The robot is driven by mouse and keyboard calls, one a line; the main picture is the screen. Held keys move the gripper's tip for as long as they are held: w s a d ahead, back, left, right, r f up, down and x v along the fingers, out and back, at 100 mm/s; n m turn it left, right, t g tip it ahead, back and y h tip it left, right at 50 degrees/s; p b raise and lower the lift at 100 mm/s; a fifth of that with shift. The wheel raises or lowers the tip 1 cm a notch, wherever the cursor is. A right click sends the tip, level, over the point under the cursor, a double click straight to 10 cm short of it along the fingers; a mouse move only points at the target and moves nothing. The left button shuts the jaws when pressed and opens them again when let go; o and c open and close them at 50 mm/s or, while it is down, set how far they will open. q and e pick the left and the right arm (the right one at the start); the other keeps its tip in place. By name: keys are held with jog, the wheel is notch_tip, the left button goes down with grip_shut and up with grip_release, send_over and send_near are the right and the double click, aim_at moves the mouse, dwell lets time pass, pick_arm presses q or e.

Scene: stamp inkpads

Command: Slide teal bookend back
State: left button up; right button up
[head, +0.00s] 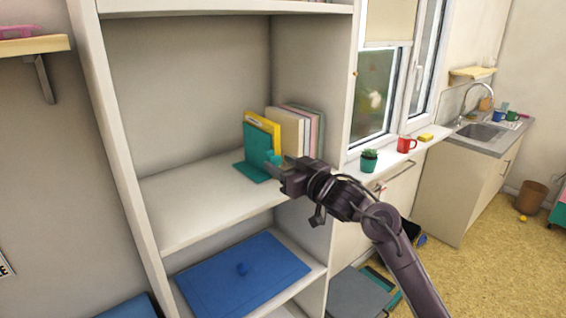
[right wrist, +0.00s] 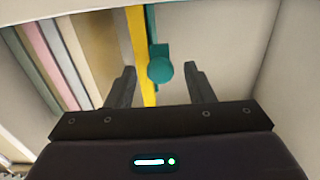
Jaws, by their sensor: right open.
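The teal bookend (head: 252,171) stands on the middle shelf of the bookcase, its upright plate against a yellow book (head: 262,122) and its flat foot on the shelf board. A round teal knob (head: 273,157) sticks out from it. My right gripper (head: 285,174) is in front of the bookend, near the knob. In the right wrist view the knob (right wrist: 160,70) shows between the two spread fingers (right wrist: 160,88), which are open and do not appear to touch it. The bookend's upright plate (right wrist: 151,22) also shows there. My left gripper is not in view.
Several upright books (head: 300,130) stand right of the bookend against the bookcase's side wall. The shelf (head: 190,205) is bare to the left. A blue panel with a knob (head: 225,285) lies on the shelf below.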

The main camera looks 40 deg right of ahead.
grip_shut()
jog(key=a, duration=0.4)
jog(key=a+b, duration=0.1)
jog(key=a, duration=0.3)
jog(key=s+a, duration=0.1)
jog(key=a, duration=0.3)
jog(key=shift+a, duration=0.15)
grip_release()
